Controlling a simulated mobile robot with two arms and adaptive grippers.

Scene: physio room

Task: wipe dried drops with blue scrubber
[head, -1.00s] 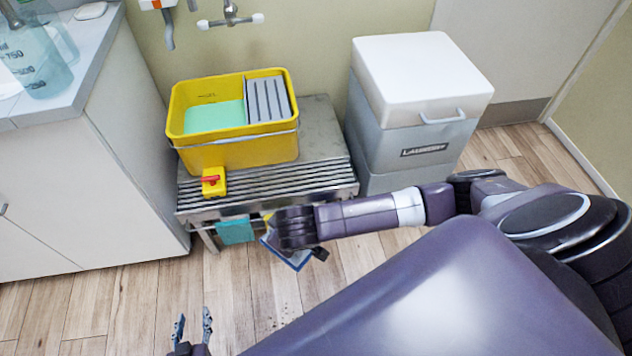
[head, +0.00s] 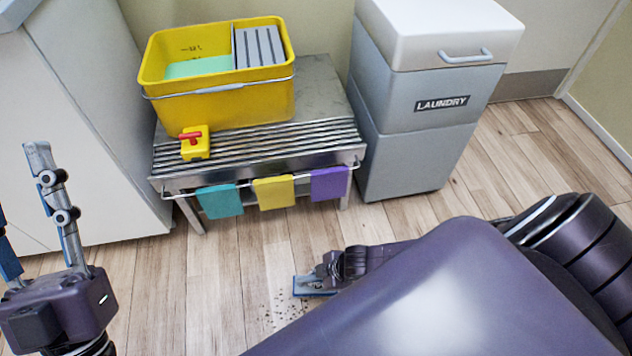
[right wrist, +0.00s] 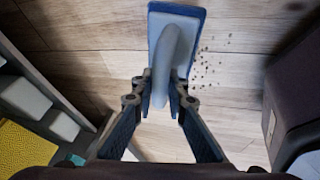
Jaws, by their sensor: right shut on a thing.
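The blue scrubber (head: 308,288) has a blue base and a pale grey handle. It also shows in the right wrist view (right wrist: 155,30). My right gripper (head: 332,270) is shut on its handle, low by the floor. Whether the base touches the floor I cannot tell. The dried drops (head: 281,308) are dark specks on the wood floor, just left of and below the scrubber in the head view. In the right wrist view the drops (right wrist: 208,66) lie right beside the scrubber's right edge. My left gripper (head: 22,190) is open and empty at the left edge.
A slatted metal bench (head: 328,140) holds a yellow bucket (head: 215,108) and a yellow block with a red handle (head: 195,146). Teal, yellow and purple cloths (head: 273,192) hang on its front rail. A laundry bin (head: 420,120) stands right of it.

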